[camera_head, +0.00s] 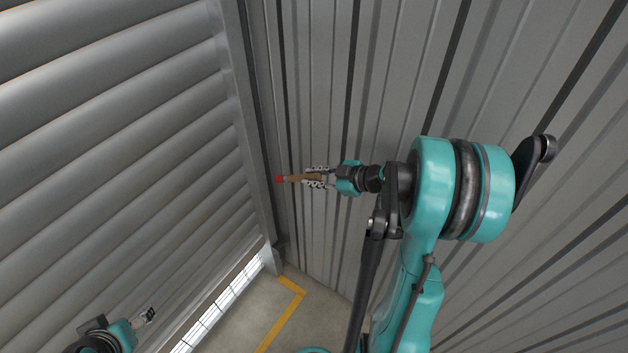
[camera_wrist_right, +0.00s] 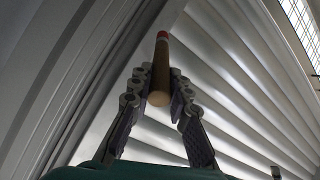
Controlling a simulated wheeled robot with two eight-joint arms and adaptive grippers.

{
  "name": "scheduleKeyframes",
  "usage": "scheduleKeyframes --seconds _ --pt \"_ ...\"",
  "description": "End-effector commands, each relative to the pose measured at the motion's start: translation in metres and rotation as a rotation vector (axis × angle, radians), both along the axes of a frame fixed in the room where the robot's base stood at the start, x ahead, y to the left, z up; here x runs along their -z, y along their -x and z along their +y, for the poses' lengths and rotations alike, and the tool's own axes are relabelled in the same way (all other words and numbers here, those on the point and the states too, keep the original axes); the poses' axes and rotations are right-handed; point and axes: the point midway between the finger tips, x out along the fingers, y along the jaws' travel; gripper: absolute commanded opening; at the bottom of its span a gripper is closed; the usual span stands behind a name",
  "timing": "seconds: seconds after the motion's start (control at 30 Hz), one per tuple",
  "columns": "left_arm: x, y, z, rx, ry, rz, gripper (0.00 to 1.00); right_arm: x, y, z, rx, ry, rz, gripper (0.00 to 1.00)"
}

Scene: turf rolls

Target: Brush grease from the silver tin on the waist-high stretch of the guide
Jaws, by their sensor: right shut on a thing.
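My right gripper (camera_head: 318,178) is shut on the wooden handle of a brush (camera_head: 297,178). The brush lies almost level in the head view, with its red end pointing left toward the guide (camera_head: 242,110). The guide is a long grey metal rail along the edge of the slatted shutter. A small gap seems to show between red end and rail; contact cannot be told. In the right wrist view the brush (camera_wrist_right: 160,75) stands between both fingers, red end away from me. My left gripper (camera_head: 148,316) is small at the lower left, its jaws unclear. The silver tin is not in view.
The grey slatted shutter (camera_head: 110,150) fills the left side. A ribbed grey metal wall (camera_head: 420,60) lies behind my right arm. Bare floor with a yellow line (camera_head: 280,318) shows at the bottom, beside a bright gap under the shutter (camera_head: 222,300).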

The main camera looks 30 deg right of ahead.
Motion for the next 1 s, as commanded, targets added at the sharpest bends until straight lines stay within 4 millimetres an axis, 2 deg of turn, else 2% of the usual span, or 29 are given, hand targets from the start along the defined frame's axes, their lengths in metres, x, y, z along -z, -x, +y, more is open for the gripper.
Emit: scheduleKeyframes --seconds 0.5,1.0 --pt "-0.003 0.000 0.000 0.000 0.000 0.000 0.66 0.000 -0.045 0.020 -0.002 0.000 0.002 0.00" --pt "-0.003 0.000 0.000 0.000 0.000 0.000 0.66 0.000 -0.052 0.022 0.000 0.001 0.002 0.00"
